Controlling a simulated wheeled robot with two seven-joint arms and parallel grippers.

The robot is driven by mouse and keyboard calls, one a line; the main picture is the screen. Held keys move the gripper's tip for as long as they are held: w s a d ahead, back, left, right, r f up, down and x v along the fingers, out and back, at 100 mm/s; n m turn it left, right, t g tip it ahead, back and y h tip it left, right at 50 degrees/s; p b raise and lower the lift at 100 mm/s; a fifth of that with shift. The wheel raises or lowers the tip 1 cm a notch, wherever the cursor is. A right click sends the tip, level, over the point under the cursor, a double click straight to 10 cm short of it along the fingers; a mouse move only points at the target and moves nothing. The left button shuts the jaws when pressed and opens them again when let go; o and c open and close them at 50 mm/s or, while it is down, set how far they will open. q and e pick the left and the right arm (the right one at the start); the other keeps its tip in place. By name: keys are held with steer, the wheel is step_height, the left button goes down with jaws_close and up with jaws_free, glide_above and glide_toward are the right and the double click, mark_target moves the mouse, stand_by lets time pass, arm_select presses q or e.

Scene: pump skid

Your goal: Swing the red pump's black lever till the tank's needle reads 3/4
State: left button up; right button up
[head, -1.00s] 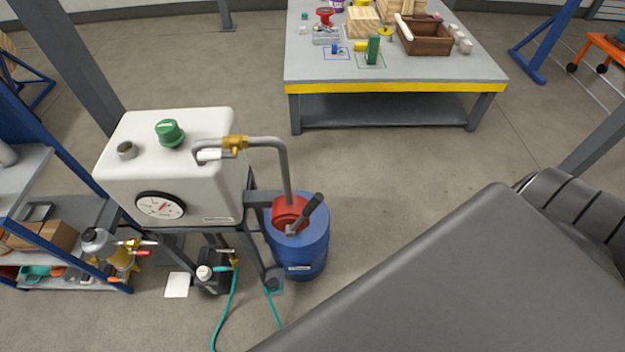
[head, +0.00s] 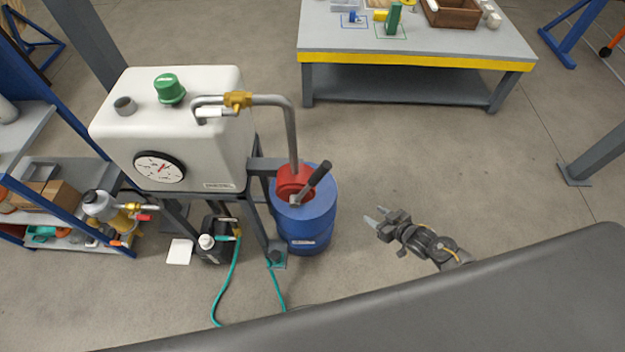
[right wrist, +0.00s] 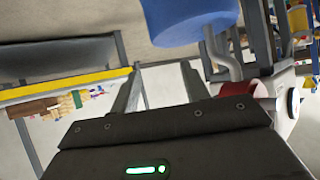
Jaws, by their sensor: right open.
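The red pump (head: 290,181) sits on top of the blue drum (head: 310,228). Its black lever (head: 316,176) slants up to the right. The white tank (head: 205,130) stands left of the drum, with a round gauge (head: 159,167) on its front; the red needle slants, but its reading is too small to tell. My right gripper (head: 376,217) is open and empty, right of the drum and apart from the lever. In the right wrist view the open fingers (right wrist: 160,90) show, with the blue drum (right wrist: 190,18) and part of the red pump (right wrist: 238,89) beyond. My left gripper is not in view.
A grey pipe with a brass valve (head: 238,99) runs from the tank top down to the pump. A grey workbench (head: 420,40) with a yellow edge stands at the back. A blue shelf rack (head: 75,125) is at the left. Floor between drum and bench is clear.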

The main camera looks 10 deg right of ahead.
steer(key=w+a+r+n+t+y+b, duration=0.1)
steer(key=w+a+r+n+y+b, duration=0.15)
steer(key=w+r, duration=0.45)
steer(key=n+g+y+b, duration=0.2)
steer(key=n+g+y, duration=0.3)
steer(key=y, duration=0.4)
glide_toward(317, 174)
steer(key=w+a+f+t, duration=0.1)
steer(key=f, duration=0.1)
steer(key=shift+n, duration=0.25)
steer(key=p+x, duration=0.2)
steer(key=x, duration=0.6)
steer(key=shift+w+a+r, duration=0.1)
steer(key=shift+w+a, duration=0.05)
steer(key=shift+a, duration=0.2)
steer(key=shift+x, duration=0.85)
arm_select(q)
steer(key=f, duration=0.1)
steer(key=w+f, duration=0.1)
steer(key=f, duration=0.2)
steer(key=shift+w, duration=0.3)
arm_select(e)
jaws_close()
